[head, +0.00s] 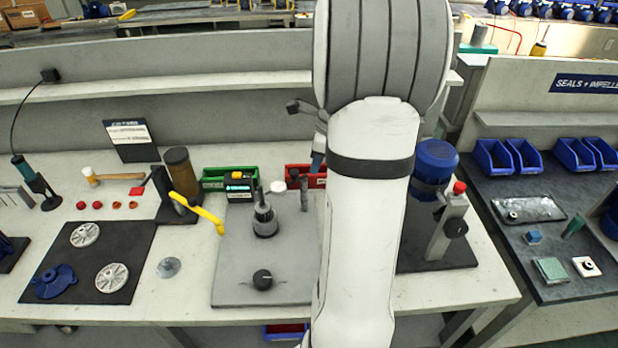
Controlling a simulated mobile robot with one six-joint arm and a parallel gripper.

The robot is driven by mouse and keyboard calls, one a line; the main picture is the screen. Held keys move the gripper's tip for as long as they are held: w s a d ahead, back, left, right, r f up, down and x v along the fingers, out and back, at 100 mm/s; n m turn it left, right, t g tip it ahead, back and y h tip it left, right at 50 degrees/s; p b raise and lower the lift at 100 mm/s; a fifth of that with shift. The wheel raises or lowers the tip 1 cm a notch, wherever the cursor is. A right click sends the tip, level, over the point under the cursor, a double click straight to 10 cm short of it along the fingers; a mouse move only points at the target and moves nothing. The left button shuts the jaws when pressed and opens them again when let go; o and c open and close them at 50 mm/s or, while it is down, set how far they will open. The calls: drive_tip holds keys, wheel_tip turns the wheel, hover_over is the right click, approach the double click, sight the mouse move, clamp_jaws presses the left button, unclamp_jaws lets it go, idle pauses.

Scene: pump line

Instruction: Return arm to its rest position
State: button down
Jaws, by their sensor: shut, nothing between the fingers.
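My own white and grey arm (372,200) fills the middle of the head view, folded upright in front of the bench. My gripper cannot be made out; the arm's own links hide the space behind them. A small dark part (294,107) sticks out at the left edge of the arm, and I cannot tell what it belongs to.
The workbench (190,255) holds a black mat (90,262) with impellers, a grey plate (235,290) with a fixture, a green bin (215,178) and a blue motor (435,160). A dark side bench (560,220) with blue bins stands right. Shelves run behind.

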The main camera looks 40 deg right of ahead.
drive_tip(key=shift+v, duration=0.75)
drive_tip(key=s+a+r+n, duration=0.1)
drive_tip(key=s+a+n, duration=0.3)
drive_tip(key=a+n, duration=0.3)
drive_tip(key=s+a+r+n+t+h, duration=0.1)
drive_tip(key=s+a+r+n, duration=0.1)
drive_tip(key=s+a+n, duration=0.3)
drive_tip(key=s+a+r+n+h, duration=0.1)
drive_tip(key=s+a+n, duration=0.4)
drive_tip(key=a+n, duration=0.6)
drive_tip(key=r+n, duration=0.1)
drive_tip(key=n, duration=0.2)
